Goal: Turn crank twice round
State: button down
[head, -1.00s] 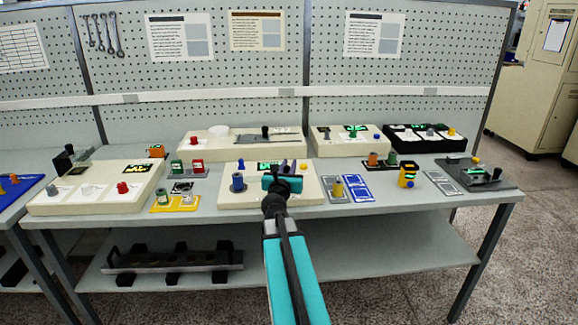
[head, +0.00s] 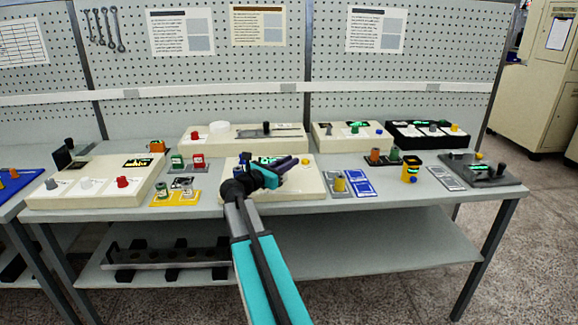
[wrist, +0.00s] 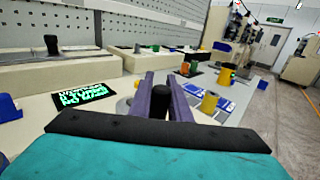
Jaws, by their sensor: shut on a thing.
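The crank's black upright handle (wrist: 159,90) stands between the two purple fingers of my gripper (wrist: 160,100) in the wrist view. The fingers are shut on it. Part of a grey disc shows left of the fingers; the rest of the crank is hidden. In the head view my gripper (head: 292,163) reaches from the left across the middle cream box (head: 308,188), fingers pointing right. The crank handle is hard to make out there. A display with green text (wrist: 83,95) lies left of the fingers in the wrist view.
A blue knob (head: 241,159) stands behind my wrist. A yellow button (head: 306,161) is near the fingertips. Cream boxes stand behind and at left (head: 100,190). Bare table shows along the front edge.

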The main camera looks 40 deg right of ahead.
jog(key=shift+w+a+m+g+b, duration=0.15)
jog(key=shift+m+g+b, duration=0.3)
jog(key=shift+g, duration=0.25)
jog(key=shift+s+a+m+g+b, duration=0.15)
jog(key=shift+m+g+b, duration=0.25)
jog(key=shift+g, duration=0.3)
jog(key=shift+r+g, duration=0.1)
jog(key=shift+g, duration=0.3)
jog(key=c, duration=1.6)
grip_release()
jog(key=shift+c, duration=0.2)
jog(key=shift+a, duration=0.2)
jog(key=a, duration=0.4)
jog(key=w+a+b, duration=0.1)
jog(key=a, duration=0.4)
jog(key=w+a, duration=0.1)
jog(key=a, duration=0.3)
jog(key=shift+a+b, duration=0.2)
jog(key=shift+b, duration=0.1)
